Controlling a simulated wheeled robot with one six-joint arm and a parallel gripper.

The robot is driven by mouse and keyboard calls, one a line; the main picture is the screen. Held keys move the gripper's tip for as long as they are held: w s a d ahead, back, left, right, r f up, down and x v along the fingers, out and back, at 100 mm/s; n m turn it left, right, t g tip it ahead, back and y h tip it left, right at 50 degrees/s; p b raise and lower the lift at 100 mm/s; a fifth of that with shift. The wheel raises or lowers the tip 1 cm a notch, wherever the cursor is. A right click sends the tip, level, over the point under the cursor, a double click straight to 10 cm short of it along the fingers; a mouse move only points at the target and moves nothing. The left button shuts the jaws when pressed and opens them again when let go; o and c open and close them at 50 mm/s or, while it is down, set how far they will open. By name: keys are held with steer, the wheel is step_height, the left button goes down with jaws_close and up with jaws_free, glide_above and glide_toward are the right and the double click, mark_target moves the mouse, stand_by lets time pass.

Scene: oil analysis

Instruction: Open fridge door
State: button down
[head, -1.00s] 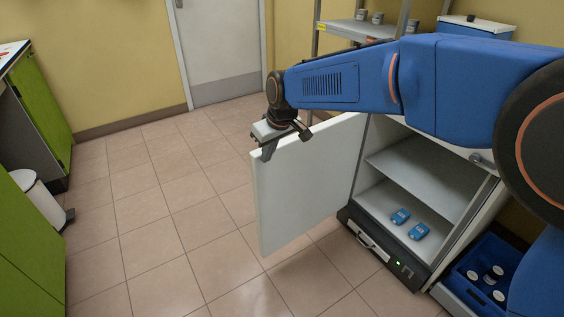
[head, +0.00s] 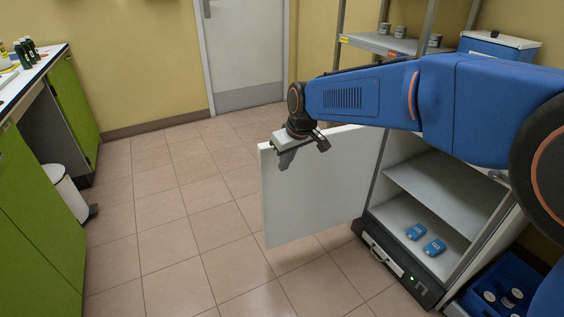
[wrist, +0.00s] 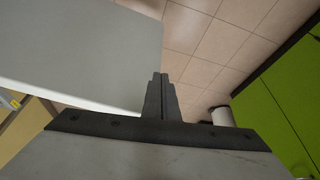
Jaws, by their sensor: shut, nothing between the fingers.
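The fridge door (head: 318,190) is a white panel standing wide open, swung out to the left of the fridge. The open fridge (head: 440,192) shows a shelf and two blue items (head: 424,240) on its floor. My gripper (head: 286,160) is at the door's top outer corner in the head view. In the wrist view my gripper (wrist: 162,82) has its fingers together with nothing between them, and the door (wrist: 85,45) fills the upper left. I cannot tell whether the fingers touch the door.
A green cabinet (head: 40,190) and a white bin (head: 64,192) stand at the left. A blue crate (head: 475,300) holding jars is at the lower right. A metal shelf rack (head: 385,42) is behind. The tiled floor (head: 170,240) in the middle is clear.

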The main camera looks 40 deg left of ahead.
steer(key=s+v, duration=0.1)
steer(key=v, duration=0.9)
steer(key=shift+w+d, duration=0.15)
steer(key=shift+d, duration=0.05)
steer(key=w+d+r+m+t, duration=0.15)
steer(key=w+d, duration=0.25)
steer(key=d, duration=0.6)
steer(key=w+d+r+m, duration=0.2)
steer(key=w+d+r, duration=0.1)
steer(key=d, duration=0.7)
steer(key=d+m+h, duration=0.1)
steer(key=d+m, duration=0.2)
steer(key=d, duration=1.7)
steer(key=s+d+f+m+t+h, duration=0.15)
steer(key=s+d, duration=0.25)
steer(key=d, duration=0.6)
steer(key=s+d+f+m, duration=0.1)
steer(key=s+d+m, duration=0.25)
steer(key=d, duration=0.55)
steer(key=s+d+f+m+h, duration=0.1)
steer(key=s+d+f+m, duration=0.2)
steer(key=s+d+f, duration=0.5)
steer(key=s+d, duration=0.2)
steer(key=s, duration=0.2)
steer(key=shift+s+d+t+h, duration=0.3)
steer(key=shift+s+d+h, duration=0.05)
steer(key=shift+d, duration=0.05)
